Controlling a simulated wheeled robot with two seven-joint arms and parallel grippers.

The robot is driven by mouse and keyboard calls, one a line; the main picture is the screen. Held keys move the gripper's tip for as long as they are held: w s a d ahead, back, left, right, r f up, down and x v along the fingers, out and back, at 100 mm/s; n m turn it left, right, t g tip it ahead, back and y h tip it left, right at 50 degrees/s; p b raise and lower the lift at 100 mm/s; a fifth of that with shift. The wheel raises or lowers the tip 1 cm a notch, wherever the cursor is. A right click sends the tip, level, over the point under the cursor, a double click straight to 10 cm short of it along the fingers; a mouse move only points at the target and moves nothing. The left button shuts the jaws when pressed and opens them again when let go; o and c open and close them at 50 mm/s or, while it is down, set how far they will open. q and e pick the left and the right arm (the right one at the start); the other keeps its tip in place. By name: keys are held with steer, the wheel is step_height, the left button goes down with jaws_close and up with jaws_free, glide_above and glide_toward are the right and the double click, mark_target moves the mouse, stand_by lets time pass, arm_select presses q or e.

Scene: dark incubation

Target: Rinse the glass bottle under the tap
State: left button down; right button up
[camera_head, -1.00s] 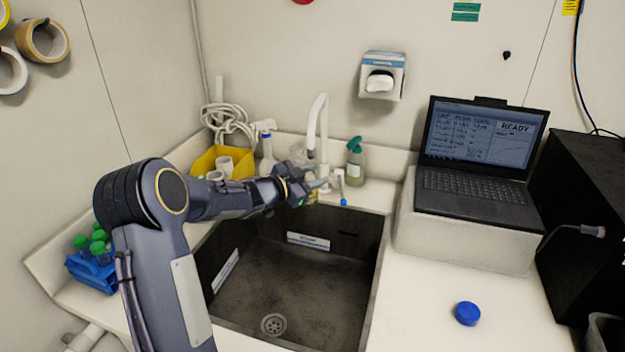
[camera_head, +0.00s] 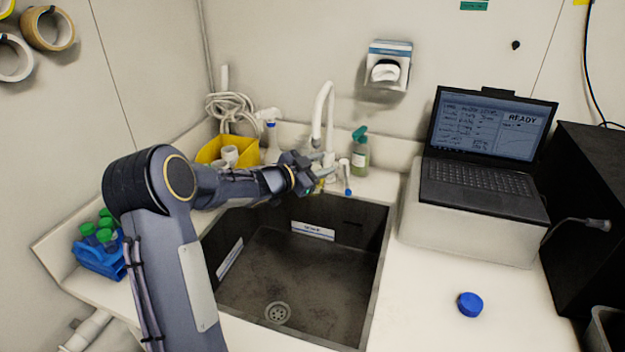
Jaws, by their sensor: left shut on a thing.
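The white tap (camera_head: 324,112) rises behind the dark sink (camera_head: 320,270), its spout curving down to the left. My left gripper (camera_head: 322,170) is at the sink's back edge, just below the spout and in front of the tap's base. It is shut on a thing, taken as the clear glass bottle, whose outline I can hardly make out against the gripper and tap. A small yellow-green patch shows just under the fingers. I cannot see water running. A thin white handle with a blue tip (camera_head: 347,178) stands right of the gripper. My right gripper is out of view.
A green-topped spray bottle (camera_head: 360,155) stands right of the tap. A yellow bin (camera_head: 212,152) and a white spray bottle (camera_head: 272,140) are left. A blue rack (camera_head: 97,258) holds green-capped tubes. A laptop (camera_head: 485,150) and blue cap (camera_head: 470,305) are right. The sink floor is clear.

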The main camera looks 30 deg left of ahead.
mark_target(322, 182)
arm_select(q)
steer(key=shift+s+a, duration=0.15)
steer(key=shift+a, duration=0.05)
steer(key=shift+s+d+b, duration=0.35)
steer(key=shift+s, duration=0.1)
steer(key=s+d+b, duration=0.2)
steer(key=s+d, duration=0.2)
steer(key=s, duration=0.1)
steer(key=shift+s+b, duration=0.3)
stand_by(1.2)
